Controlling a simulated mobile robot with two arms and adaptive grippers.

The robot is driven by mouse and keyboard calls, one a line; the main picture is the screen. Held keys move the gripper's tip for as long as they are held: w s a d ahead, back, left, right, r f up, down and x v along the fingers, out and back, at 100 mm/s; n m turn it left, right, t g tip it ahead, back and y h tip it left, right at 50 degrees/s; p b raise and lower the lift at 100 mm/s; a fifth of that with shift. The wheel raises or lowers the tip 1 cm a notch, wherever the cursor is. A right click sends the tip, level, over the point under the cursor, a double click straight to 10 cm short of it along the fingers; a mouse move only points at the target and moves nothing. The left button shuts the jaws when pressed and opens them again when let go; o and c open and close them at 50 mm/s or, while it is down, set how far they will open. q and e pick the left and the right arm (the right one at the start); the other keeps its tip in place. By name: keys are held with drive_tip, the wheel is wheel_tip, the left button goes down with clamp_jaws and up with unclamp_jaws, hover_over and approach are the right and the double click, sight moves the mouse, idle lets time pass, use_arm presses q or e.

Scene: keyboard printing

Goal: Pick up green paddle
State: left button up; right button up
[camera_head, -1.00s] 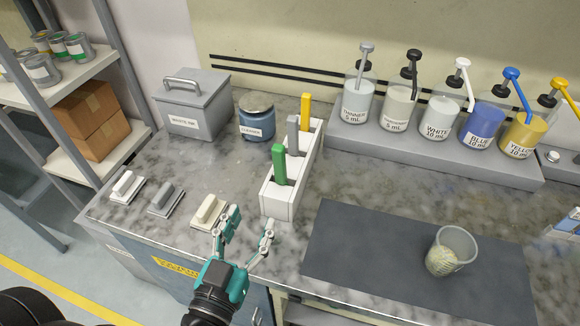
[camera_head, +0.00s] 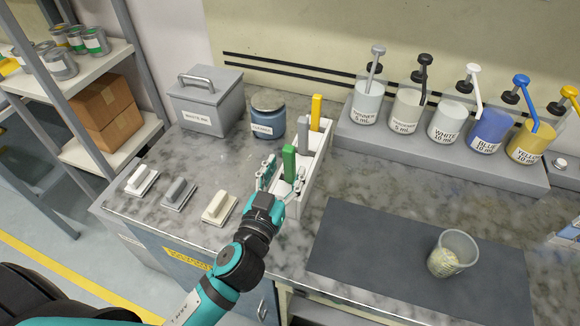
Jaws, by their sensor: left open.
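The green paddle (camera_head: 289,163) stands upright in the front slot of a white holder (camera_head: 318,163). A grey paddle (camera_head: 304,131) and a yellow paddle (camera_head: 316,112) stand behind it in the same holder. My left gripper (camera_head: 282,182) is open at the front of the holder, with one finger to the left of the green paddle and the other to its right, low by its lower part. I cannot tell whether the fingers touch it. The paddle's lower end is hidden by the holder and the gripper. My right gripper is not in view.
A blue cleaner jar (camera_head: 268,117) and a grey waste bin (camera_head: 208,103) stand left of the holder. Several blocks with handles, one cream (camera_head: 219,207), lie at the front left. A dark mat (camera_head: 370,255) with a cup (camera_head: 452,254) lies right. Pump bottles line the back.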

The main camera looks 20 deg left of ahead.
sight(288, 167)
use_arm(q)
drive_tip(key=w, duration=0.2)
drive_tip(key=w+p, duration=0.1)
drive_tip(key=w, duration=0.1)
drive_tip(key=shift+f, duration=0.25)
drive_tip(key=shift+s, duration=0.1)
drive_tip(key=shift+c, duration=0.9)
clamp_jaws()
